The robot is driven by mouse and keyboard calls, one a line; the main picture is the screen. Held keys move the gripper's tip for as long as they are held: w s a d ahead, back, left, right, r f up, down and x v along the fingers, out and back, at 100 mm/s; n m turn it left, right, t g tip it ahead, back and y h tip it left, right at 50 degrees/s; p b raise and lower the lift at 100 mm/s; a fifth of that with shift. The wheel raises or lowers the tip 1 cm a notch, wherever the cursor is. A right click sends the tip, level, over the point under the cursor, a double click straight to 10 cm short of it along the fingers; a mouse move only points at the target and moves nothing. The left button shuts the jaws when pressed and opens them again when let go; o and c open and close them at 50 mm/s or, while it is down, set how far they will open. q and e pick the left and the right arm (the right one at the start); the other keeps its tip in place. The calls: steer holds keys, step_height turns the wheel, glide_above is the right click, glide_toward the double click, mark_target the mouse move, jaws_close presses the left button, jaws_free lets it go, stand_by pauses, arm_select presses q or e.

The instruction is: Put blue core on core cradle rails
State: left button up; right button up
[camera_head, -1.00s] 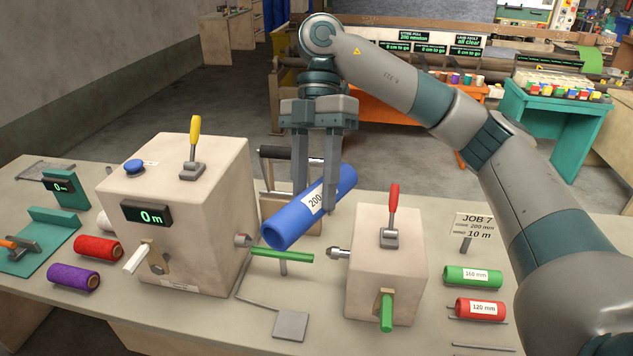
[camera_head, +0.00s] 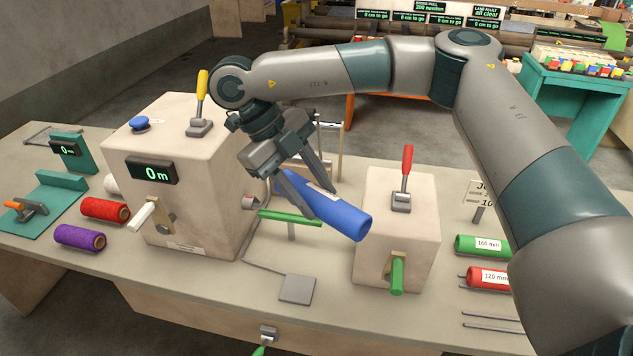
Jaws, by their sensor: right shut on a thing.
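The blue core (camera_head: 345,216) is a hollow tube, tilted with its open end down to the right. My right gripper (camera_head: 322,200) is shut on it and holds it in the air, between the large yellow-levered box and the small red-levered box. The core cradle rails (camera_head: 490,319) seem to be the thin grey bars at the right front of the table. Just behind them lie a green 160 mm core (camera_head: 481,245) and a red 120 mm core (camera_head: 488,278). My left gripper is not in view.
The large box (camera_head: 195,215) has a yellow lever and a 0 m display. The small box (camera_head: 395,230) has a red lever. A green bar (camera_head: 291,217) lies under the blue core. Red (camera_head: 105,209) and purple (camera_head: 80,238) spools lie at the left.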

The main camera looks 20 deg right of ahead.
step_height(320, 180, down, 16)
steer(key=w+a+n+t+y+b, duration=0.1)
steer(key=n+t+y+b, duration=0.6)
steer(key=n, duration=2.6)
steer(key=shift+w+a+r+t+y, duration=0.15)
steer(key=shift+w+a+t+y, duration=0.1)
steer(key=shift+w+t+y, duration=0.6)
steer(key=shift+s+g, duration=0.2)
steer(key=shift+g, duration=0.05)
